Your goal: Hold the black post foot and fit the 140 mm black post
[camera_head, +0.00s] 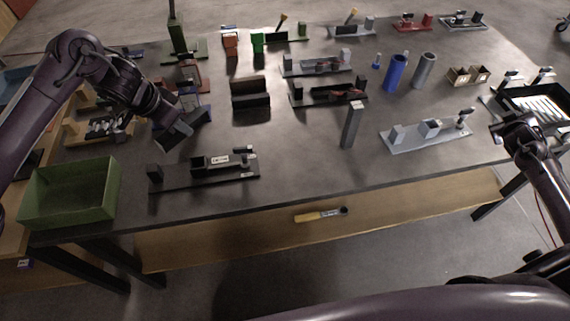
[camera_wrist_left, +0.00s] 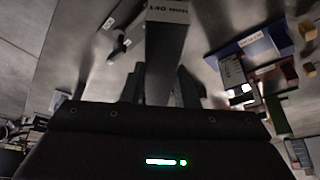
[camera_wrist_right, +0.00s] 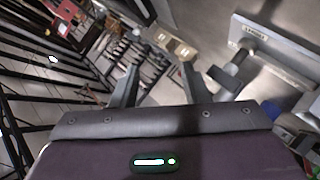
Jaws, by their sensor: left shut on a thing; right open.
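My left gripper (camera_head: 183,118) is shut on the black post (camera_head: 171,137), a dark bar held tilted above the table at the left. In the left wrist view the post (camera_wrist_left: 165,45) stands out between the fingers with a "140 mm" label on its end. Below it in the head view lies a long black base plate (camera_head: 225,178) with dark blocks and a labelled part; I cannot tell which piece is the black post foot. My right gripper (camera_head: 505,120) is open and empty at the right; its spread fingers show in the right wrist view (camera_wrist_right: 160,85).
A green bin (camera_head: 70,195) stands at the front left. A dark upright post (camera_head: 351,126) stands mid-table beside a grey plate (camera_head: 428,133) with blocks. Blue (camera_head: 395,72) and grey (camera_head: 424,70) cylinders stand behind. The front middle of the table is clear.

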